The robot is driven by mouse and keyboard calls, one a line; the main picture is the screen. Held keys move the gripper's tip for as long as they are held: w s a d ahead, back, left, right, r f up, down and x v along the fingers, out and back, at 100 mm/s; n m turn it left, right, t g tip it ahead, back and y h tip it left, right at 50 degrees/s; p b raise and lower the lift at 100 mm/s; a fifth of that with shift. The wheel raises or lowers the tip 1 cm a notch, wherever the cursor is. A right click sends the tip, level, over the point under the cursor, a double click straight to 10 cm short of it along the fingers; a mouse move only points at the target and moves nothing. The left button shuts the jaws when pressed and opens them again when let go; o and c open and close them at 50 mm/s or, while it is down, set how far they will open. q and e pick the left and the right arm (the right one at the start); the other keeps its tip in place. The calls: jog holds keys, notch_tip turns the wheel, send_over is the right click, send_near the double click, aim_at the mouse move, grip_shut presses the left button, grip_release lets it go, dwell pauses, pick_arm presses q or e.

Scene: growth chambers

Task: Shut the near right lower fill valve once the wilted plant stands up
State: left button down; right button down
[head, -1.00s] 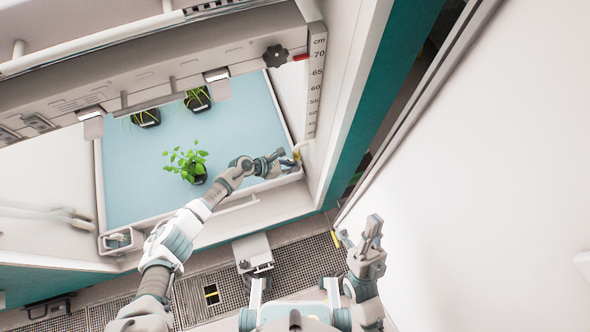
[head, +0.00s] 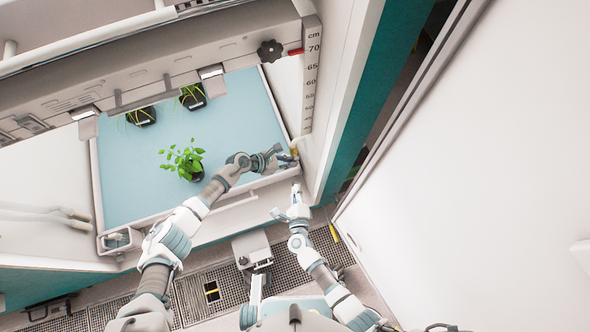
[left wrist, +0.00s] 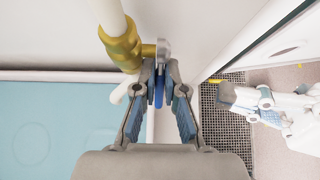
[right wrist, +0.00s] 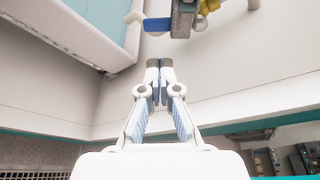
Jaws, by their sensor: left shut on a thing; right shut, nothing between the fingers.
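The brass fill valve (left wrist: 122,48) on its white pipe shows in the left wrist view, with a blue lever (left wrist: 158,90). My left gripper (left wrist: 161,72) is shut on this lever. In the head view my left gripper (head: 284,160) is at the tray's near right corner. The right wrist view shows the blue lever (right wrist: 157,24) sticking out of the left fingers. My right gripper (right wrist: 159,70) is shut and empty, just below the valve and apart from it; it also shows in the head view (head: 296,191). A leafy green plant (head: 184,160) in a dark pot has its leaves spread; its exact tilt is hard to judge from above.
Two more potted plants (head: 141,116) (head: 192,97) stand farther back in the blue tray (head: 130,185), partly under the raised sash (head: 150,80). A chamber wall with a centimetre scale (head: 312,75) is right of the valve. Floor grating (head: 325,245) lies in front.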

pick_arm(q)
jog(key=shift+w, duration=0.15)
pick_arm(e)
jog(key=w+f, duration=0.1)
jog(key=w, duration=0.6)
jog(key=shift+f, duration=0.15)
pick_arm(q)
jog(key=shift+a, duration=0.1)
pick_arm(e)
jog(key=shift+w, duration=0.1)
jog(key=shift+a+r+m, duration=0.3)
jog(key=shift+a+r, duration=0.15)
jog(key=shift+a, duration=0.25)
pick_arm(q)
jog(key=c, duration=1.2)
grip_release()
jog(key=shift+c, duration=0.2)
pick_arm(e)
jog(key=shift+f, duration=0.1)
